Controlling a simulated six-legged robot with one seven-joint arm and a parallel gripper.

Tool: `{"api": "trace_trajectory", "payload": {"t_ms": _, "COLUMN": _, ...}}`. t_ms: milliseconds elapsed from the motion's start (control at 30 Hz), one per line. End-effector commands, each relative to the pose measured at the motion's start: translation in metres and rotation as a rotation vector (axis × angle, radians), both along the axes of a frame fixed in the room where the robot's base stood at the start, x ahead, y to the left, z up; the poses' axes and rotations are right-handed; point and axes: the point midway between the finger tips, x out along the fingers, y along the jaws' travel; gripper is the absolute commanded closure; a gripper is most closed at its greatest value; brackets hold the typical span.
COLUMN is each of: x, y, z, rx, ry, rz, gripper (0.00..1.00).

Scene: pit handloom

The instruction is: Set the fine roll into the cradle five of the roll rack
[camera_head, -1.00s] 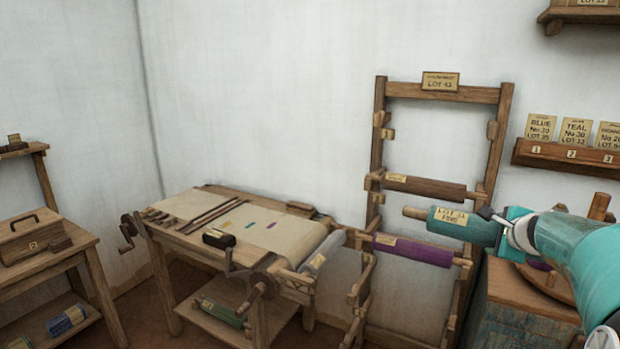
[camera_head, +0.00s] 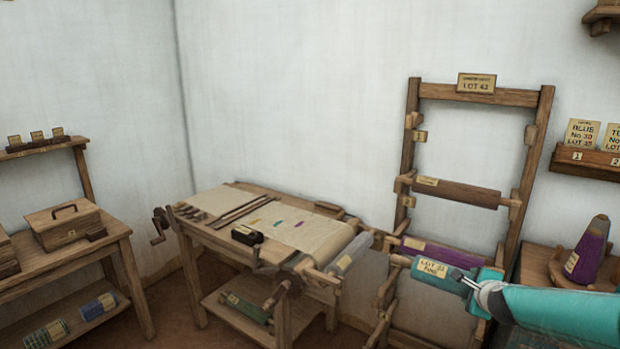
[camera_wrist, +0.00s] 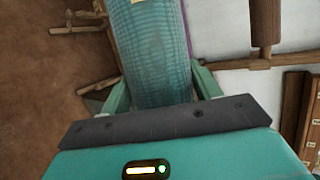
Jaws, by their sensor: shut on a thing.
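The fine roll (camera_head: 434,275), teal with a paper label and a wooden core end, is held in my gripper (camera_head: 474,284). It lies nearly level, its right end tilted slightly down. In the wrist view my jaws (camera_wrist: 160,88) are shut around the ribbed teal roll (camera_wrist: 150,45). The roll rack (camera_head: 408,160) is a tall wooden frame against the wall with paired cradles. The fine roll is in front of the rack, just below the purple roll in the picture. Cradle numbers are not readable, and my arm hides the lower right.
Left of the rack stands a loom table (camera_head: 235,205) with cloth and a pale roll (camera_head: 352,254) at its near end. A purple cone (camera_head: 590,250) stands on a cabinet at right. The rack's upper cradles (camera_head: 418,136) look empty.

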Motion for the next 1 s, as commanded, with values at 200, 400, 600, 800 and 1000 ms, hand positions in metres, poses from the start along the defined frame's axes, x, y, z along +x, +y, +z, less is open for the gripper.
{"api": "trace_trajectory", "payload": {"t_ms": 200, "x": 0.011, "y": 0.053, "z": -0.058, "rx": -0.002, "ry": 0.003, "rz": 0.046, "gripper": 0.82}}
{"api": "trace_trajectory", "payload": {"t_ms": 400, "x": 0.011, "y": 0.104, "z": -0.104, "rx": 0.001, "ry": 0.002, "rz": 0.085, "gripper": 0.82}}
{"api": "trace_trajectory", "payload": {"t_ms": 600, "x": 0.003, "y": 0.161, "z": -0.142, "rx": 0.002, "ry": 0.002, "rz": 0.127, "gripper": 0.82}}
{"api": "trace_trajectory", "payload": {"t_ms": 800, "x": -0.011, "y": 0.220, "z": -0.164, "rx": 0.002, "ry": 0.000, "rz": 0.169, "gripper": 0.82}}
{"api": "trace_trajectory", "payload": {"t_ms": 1000, "x": -0.023, "y": 0.255, "z": -0.171, "rx": 0.000, "ry": -0.001, "rz": 0.190, "gripper": 0.82}}
